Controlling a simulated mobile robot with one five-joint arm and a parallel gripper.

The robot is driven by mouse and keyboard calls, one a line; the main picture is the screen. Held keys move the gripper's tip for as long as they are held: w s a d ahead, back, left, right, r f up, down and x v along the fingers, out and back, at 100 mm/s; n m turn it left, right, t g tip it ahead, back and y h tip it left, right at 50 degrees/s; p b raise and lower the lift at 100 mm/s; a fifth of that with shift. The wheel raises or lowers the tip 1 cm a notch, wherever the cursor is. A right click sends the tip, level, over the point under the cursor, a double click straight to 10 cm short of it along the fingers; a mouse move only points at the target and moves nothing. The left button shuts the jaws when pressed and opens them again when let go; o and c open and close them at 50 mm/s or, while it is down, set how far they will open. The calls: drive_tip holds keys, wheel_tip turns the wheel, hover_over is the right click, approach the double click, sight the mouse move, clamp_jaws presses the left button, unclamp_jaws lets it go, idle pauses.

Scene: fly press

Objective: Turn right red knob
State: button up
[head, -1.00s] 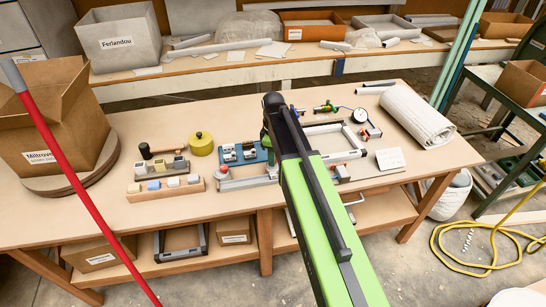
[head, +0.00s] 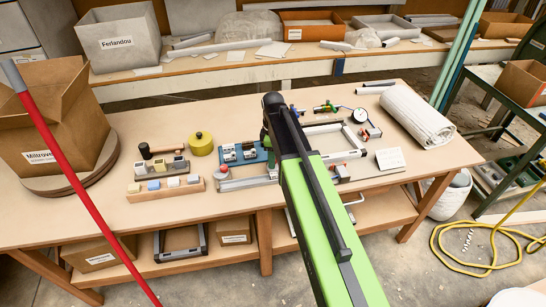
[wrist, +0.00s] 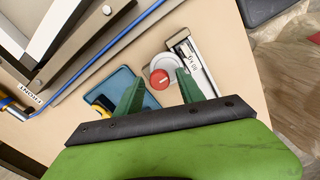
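A round red knob (wrist: 160,79) on a pale round base shows in the wrist view, beside a short metal rail with a label. My gripper (wrist: 160,92) is open, with one green finger on each side of the knob's near edge. I cannot tell whether the fingers touch it. In the head view my green arm hides the gripper and part of the press bench gear. A red-topped part (head: 221,169) sits at the left end of a metal rail, and another small red part (head: 342,169) shows right of my arm. I cannot tell which one the wrist view shows.
A blue plate (wrist: 118,88) with a yellow part lies left of the knob in the wrist view, near a blue rod and dark frame.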

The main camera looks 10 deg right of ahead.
drive_tip(key=shift+r, duration=0.1)
wheel_tip(320, 180, up, 17)
drive_tip(key=p, duration=1.7)
drive_tip(key=shift+r, duration=0.15)
